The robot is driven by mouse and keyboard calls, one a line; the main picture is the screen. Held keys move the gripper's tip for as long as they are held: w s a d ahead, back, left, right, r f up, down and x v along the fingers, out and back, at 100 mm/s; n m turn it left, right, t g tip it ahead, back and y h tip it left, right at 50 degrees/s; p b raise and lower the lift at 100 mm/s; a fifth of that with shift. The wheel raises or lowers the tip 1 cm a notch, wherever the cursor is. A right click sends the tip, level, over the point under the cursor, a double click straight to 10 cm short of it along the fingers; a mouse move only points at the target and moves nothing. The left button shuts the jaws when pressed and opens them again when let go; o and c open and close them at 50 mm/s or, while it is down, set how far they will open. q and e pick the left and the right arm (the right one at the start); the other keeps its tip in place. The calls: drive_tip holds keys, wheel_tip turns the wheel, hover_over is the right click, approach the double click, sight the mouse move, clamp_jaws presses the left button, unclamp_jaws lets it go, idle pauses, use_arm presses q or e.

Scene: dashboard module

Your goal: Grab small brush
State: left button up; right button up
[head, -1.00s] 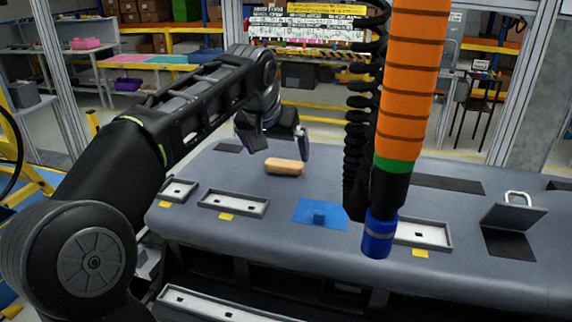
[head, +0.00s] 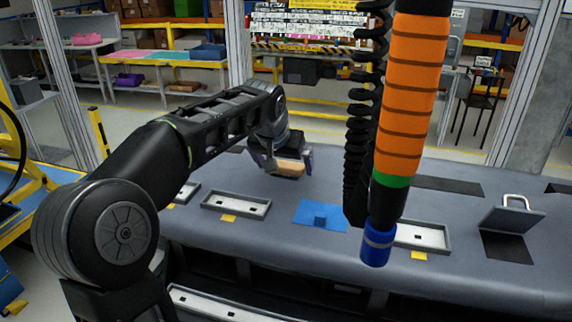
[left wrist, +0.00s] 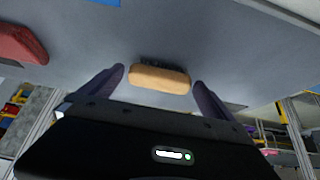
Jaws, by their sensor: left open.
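The small brush (head: 290,168) lies on the grey dashboard surface, with a light wooden back. In the left wrist view the brush (left wrist: 159,78) shows its tan back, with dark bristles along its far edge. My left gripper (head: 282,163) is open, low over the surface at the brush. In the left wrist view my left gripper's fingers (left wrist: 160,88) stand apart on either side of the brush's near edge, with a gap to each end. My right gripper is not in view.
A hanging orange tool with a blue tip (head: 378,243) and black coiled hose stands right of the arm. A blue mat (head: 312,213), grey trays (head: 235,204) and a hinged plate with a handle (head: 514,215) lie on the dashboard. A red object (left wrist: 20,42) shows in the wrist view.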

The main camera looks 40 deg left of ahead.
sight(285, 166)
use_arm(q)
drive_tip(key=shift+w+a+f, duration=0.1)
drive_tip(key=shift+w+f, duration=0.2)
drive_tip(key=shift+f, duration=0.25)
drive_tip(key=shift+c, duration=0.3)
drive_tip(key=c, duration=1.1)
drive_tip(key=shift+r, duration=0.1)
wheel_tip(285, 166, up, 10)
drive_tip(key=shift+f, duration=0.1)
idle(0.5)
